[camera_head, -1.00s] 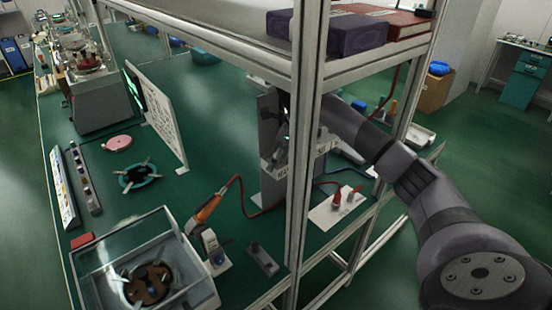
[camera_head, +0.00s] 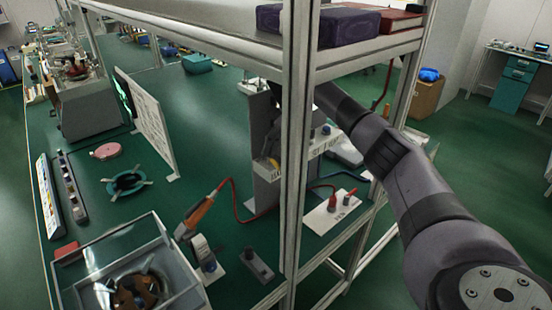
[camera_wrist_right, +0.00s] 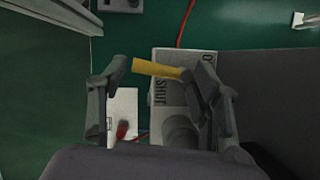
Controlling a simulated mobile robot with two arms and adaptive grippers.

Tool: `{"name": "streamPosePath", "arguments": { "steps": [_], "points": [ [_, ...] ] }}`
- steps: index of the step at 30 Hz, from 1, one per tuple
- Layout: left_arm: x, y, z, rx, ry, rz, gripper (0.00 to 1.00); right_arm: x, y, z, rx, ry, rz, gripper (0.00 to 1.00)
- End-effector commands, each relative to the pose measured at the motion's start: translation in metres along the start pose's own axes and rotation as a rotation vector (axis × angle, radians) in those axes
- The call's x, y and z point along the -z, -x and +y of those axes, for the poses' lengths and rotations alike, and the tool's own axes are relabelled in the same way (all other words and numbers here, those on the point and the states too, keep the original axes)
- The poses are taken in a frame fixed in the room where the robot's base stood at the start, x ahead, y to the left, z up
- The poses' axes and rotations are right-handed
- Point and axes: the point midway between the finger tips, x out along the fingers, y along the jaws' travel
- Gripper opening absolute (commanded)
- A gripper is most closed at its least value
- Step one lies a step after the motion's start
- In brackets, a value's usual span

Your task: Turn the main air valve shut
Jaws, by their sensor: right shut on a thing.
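The valve's yellow lever (camera_wrist_right: 157,68) lies nearly crosswise between my right gripper's fingers in the right wrist view. Its right end is hidden by the right finger. A pale plate (camera_wrist_right: 168,92) behind it reads SHUT beside the lever, with another word partly cut off to the right. My right gripper (camera_wrist_right: 158,72) is shut on the lever. In the head view a little of the yellow lever (camera_head: 273,163) shows at the grey upright panel (camera_head: 265,185), left of the metal post. The post hides most of my right gripper there. My left gripper is out of view.
A metal frame post (camera_head: 297,160) stands in front of the panel, with a shelf (camera_head: 365,58) above. A white card with red fittings (camera_head: 332,212), a red hose (camera_head: 240,205) and an orange-handled tool (camera_head: 200,212) lie near it. A clear box (camera_head: 125,275) stands at front left.

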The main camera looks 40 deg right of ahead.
Motion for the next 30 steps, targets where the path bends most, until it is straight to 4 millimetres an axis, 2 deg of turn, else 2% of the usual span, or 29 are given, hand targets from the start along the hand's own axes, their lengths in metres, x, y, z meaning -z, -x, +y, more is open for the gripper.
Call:
{"name": "streamPosePath", "arguments": {
  "steps": [10,27,28,30],
  "points": [
    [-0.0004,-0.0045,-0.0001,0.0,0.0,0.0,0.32,0.004,0.0013,-0.0022,-0.06,0.145,0.001,0.3],
    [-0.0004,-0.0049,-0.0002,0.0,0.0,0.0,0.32,0.0056,0.0016,-0.002,-0.073,0.176,0.003,0.3],
    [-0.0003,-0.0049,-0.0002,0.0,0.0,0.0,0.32,0.0056,0.0016,-0.002,-0.073,0.176,0.003,0.59],
    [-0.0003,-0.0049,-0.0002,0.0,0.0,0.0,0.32,0.0056,0.0016,-0.0021,-0.073,0.176,0.003,0.63]
  ]
}}
